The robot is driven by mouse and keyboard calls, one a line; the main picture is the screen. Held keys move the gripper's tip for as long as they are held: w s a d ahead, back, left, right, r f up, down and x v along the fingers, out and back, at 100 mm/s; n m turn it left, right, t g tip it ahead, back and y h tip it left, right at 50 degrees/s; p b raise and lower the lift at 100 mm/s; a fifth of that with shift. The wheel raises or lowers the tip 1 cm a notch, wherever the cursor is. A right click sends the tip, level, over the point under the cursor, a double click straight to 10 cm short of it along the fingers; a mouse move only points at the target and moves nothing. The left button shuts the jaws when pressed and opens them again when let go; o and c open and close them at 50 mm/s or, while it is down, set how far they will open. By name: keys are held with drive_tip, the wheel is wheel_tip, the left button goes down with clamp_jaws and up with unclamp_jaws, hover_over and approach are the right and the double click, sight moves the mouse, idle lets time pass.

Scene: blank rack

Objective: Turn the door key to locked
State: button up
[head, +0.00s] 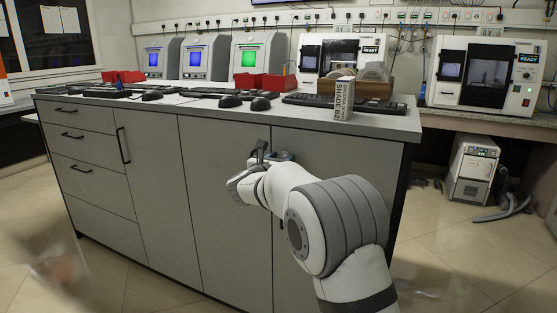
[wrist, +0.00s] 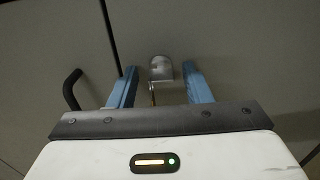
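A silver round lock (wrist: 161,65) sits on the grey cabinet door (head: 322,160) in the wrist view. A small grey piece, apparently the door key (wrist: 162,75), sticks out below it; its turn angle is hard to tell. My gripper (wrist: 159,70) has its two blue fingers spread on either side of the lock and key, with a gap visible on both sides. In the head view my gripper (head: 274,157) is at the upper part of the cabinet front, and my arm hides the lock and key there.
A dark bar handle (wrist: 71,90) is left of my gripper in the wrist view. The countertop (head: 385,122) above holds keyboards, mice, red bins and a white box (head: 344,99) near its front edge. The floor left of the cabinet front is clear.

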drive_tip(key=c, duration=0.9)
drive_tip(key=shift+r, duration=0.1)
drive_tip(key=n+p, duration=0.2)
drive_tip(key=n, duration=0.6)
drive_tip(key=shift+r, duration=0.1)
drive_tip(key=n+p, duration=0.3)
drive_tip(key=n, duration=0.2)
drive_tip(key=shift+r+n, duration=0.1)
drive_tip(key=shift+n, duration=0.3)
drive_tip(key=shift+n+p, duration=1.15)
drive_tip(key=shift+n, duration=0.85)
